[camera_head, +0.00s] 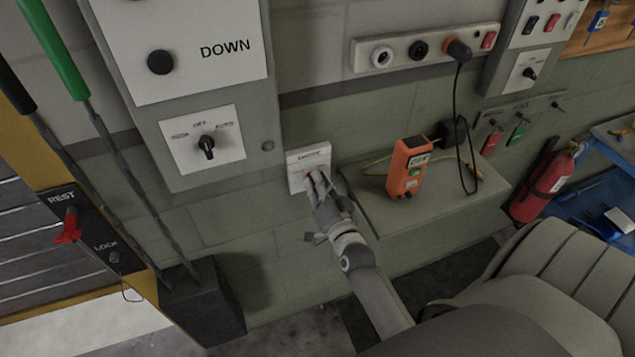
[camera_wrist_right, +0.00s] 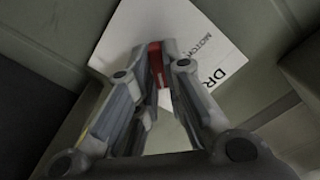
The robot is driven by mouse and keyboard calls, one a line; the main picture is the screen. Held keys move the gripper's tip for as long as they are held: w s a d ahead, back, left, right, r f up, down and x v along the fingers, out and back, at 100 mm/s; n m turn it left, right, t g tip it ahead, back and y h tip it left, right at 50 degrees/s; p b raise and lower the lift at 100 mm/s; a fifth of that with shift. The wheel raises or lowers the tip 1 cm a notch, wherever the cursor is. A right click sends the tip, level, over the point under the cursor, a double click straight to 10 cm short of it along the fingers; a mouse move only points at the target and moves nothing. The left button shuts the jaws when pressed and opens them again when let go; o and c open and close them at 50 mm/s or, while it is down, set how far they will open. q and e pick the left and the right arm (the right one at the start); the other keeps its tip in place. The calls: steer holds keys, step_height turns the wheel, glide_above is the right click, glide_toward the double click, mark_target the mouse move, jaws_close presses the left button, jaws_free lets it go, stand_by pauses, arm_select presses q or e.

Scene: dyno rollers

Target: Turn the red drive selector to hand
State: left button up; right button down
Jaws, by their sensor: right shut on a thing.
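The red drive selector (camera_wrist_right: 155,68) is a small red knob on a white plate (camera_wrist_right: 205,30) whose print reads "DR" and "MOTOR", partly cut off by my fingers. In the head view the white plate (camera_head: 307,158) is on the green wall, left of the grey shelf. My right gripper (camera_head: 314,180) reaches up to that plate. In the right wrist view the fingertips of my right gripper (camera_wrist_right: 154,56) are shut on the red knob. The fingers hide much of the knob and the plate's position marks. My left gripper is not in view.
A grey control box (camera_head: 180,50) with a black rotary switch (camera_head: 207,146) is up and left. A red lever (camera_head: 68,228) is on the REST/LOCK panel at left. The shelf (camera_head: 385,212) to the right holds an orange handset (camera_head: 407,167) and cables. A fire extinguisher (camera_head: 546,185) stands farther right.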

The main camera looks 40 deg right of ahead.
steer(key=shift+r+m, duration=0.1)
steer(key=shift+m, duration=0.5)
steer(key=c, duration=1.5)
jaws_free()
steer(key=shift+w, duration=0.15)
steer(key=v, duration=1.2)
